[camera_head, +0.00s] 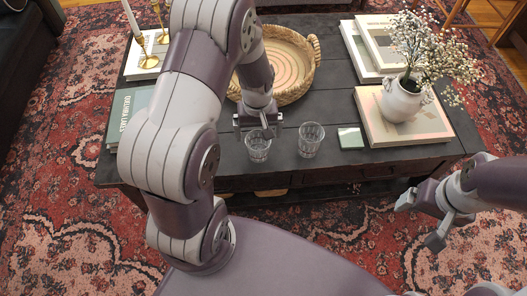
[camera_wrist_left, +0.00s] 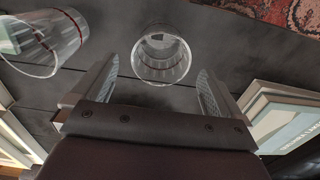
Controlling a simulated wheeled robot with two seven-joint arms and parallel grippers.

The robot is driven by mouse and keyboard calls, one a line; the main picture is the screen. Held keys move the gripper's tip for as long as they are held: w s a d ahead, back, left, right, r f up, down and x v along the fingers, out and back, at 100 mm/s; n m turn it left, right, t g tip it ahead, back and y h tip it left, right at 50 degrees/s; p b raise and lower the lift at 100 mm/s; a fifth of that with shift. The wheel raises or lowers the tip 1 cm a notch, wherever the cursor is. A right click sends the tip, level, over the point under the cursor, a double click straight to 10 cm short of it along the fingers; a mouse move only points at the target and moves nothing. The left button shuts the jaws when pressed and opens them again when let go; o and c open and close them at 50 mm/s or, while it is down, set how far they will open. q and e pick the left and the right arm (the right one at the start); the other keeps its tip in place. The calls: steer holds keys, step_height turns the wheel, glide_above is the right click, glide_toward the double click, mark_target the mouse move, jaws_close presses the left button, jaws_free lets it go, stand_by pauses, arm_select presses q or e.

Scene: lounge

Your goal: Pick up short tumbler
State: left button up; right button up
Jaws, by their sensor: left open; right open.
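Two clear glass tumblers stand upright near the front edge of the dark coffee table (camera_head: 335,105). The left tumbler (camera_head: 258,147) also shows in the left wrist view (camera_wrist_left: 161,55). The right tumbler (camera_head: 311,139) shows at the upper left of the wrist view (camera_wrist_left: 38,45). They look alike, so I cannot tell for sure which is the short one. My left gripper (camera_head: 258,126) is open and empty, just above and behind the left tumbler; the wrist view (camera_wrist_left: 157,85) shows that tumbler ahead, centred between the fingers. My right gripper (camera_head: 421,220) is open and empty, off the table at right.
A woven tray (camera_head: 313,66) lies behind the gripper. A small pale green square (camera_head: 350,138) lies right of the tumblers. A white vase (camera_head: 403,101) with flowers stands on a book (camera_head: 380,128). Another book (camera_head: 138,108) and brass candlesticks (camera_head: 147,60) are at left.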

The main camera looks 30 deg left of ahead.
mark_target(258, 144)
arm_select(q)
steer(key=shift+f, duration=0.55)
step_height(258, 144, down, 5)
steer(key=b, duration=0.3)
steer(key=shift+s, duration=0.15)
steer(key=c, duration=1.1)
steer(key=shift+c, duration=0.2)
steer(key=shift+r, duration=0.15)
